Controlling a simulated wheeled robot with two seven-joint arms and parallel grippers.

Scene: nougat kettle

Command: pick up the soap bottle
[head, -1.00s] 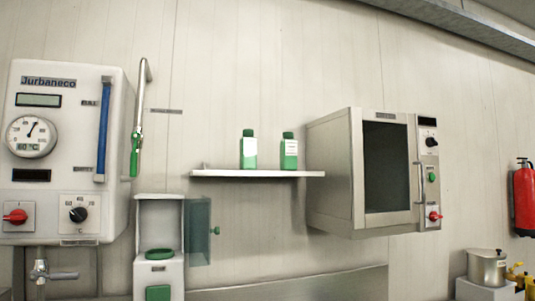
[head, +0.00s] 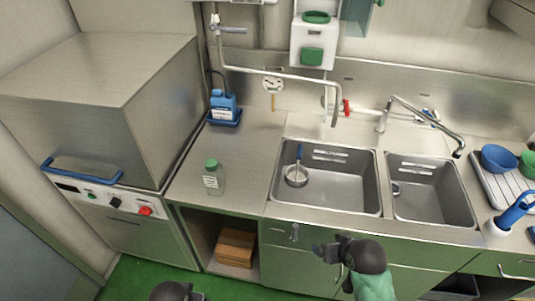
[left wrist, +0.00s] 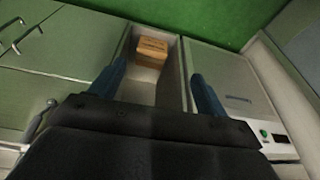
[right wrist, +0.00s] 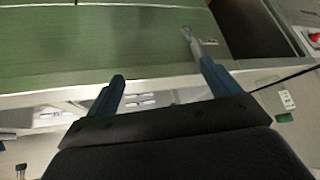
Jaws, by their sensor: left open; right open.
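A clear bottle with a green cap and white label (head: 213,178) stands upright on the steel counter left of the sinks. Its label and cap also show at the right edge of the right wrist view (right wrist: 286,101). A blue bottle (head: 223,106) stands behind it in a blue tray; I cannot tell from labels which holds soap. My right gripper (right wrist: 160,70) is open and empty, in front of the cabinets below the sink. My left gripper (left wrist: 158,70) is open and empty, pointing toward the open cabinet; only part of it shows at the head view's bottom edge.
Two sinks (head: 330,190) lie right of the bottle, one holding a blue-handled strainer (head: 297,175). A box-shaped machine (head: 105,100) with a blue handle stands left. A brown box (head: 236,247) sits in the open cabinet. Counter around the clear bottle is free.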

